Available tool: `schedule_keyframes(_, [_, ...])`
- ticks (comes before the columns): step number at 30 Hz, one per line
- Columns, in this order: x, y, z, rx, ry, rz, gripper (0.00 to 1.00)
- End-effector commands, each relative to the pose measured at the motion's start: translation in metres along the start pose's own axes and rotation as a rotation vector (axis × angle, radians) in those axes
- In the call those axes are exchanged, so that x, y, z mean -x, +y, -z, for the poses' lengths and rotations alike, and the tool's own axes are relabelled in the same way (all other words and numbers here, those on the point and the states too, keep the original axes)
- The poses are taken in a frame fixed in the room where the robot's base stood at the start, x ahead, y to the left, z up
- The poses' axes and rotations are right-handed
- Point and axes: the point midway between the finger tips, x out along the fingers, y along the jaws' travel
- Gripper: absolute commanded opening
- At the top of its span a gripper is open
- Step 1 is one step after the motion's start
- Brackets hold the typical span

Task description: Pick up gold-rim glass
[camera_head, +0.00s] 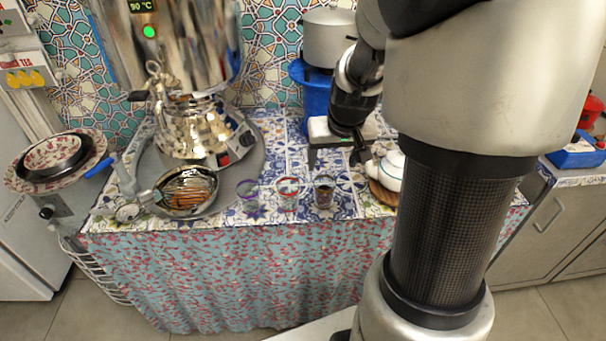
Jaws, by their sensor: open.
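Three small clear glasses stand in a row near the front edge of the tiled counter (277,150). The left one has a purple rim (248,195) and the middle one a red rim (288,192). The right one (324,192) looks darker and has a dull yellowish rim, so it appears to be the gold-rim glass; the rim colour is hard to make out. My gripper (357,155) is above and to the right of this glass, apart from it. It is open and points down, with nothing seen in it.
A white teapot (391,172) on a wooden board stands right of the glasses, close to my gripper. A white-topped stand (322,131) is behind. A samovar (190,125) and a strainer bowl (187,191) stand left. Some counter is bare behind the glasses.

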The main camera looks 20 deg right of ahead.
Motion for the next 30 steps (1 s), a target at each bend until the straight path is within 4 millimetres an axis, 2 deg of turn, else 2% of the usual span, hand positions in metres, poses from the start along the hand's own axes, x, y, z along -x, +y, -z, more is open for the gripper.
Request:
schedule_keyframes(1, [-0.016,0.001,-0.003,-0.002,-0.005,-0.001,0.68])
schedule_keyframes(9, [-0.071,0.001,-0.003,-0.003,-0.002,-0.001,0.68])
schedule_keyframes(12, [-0.082,0.001,-0.002,0.000,-0.001,-0.002,0.68])
schedule_keyframes(20, [-0.095,-0.002,-0.005,-0.001,-0.001,0.000,0.68])
schedule_keyframes(26, [-0.124,-0.007,-0.017,0.000,-0.002,-0.001,0.68])
schedule_keyframes(30, [-0.139,-0.006,-0.014,-0.001,0.001,-0.001,0.68])
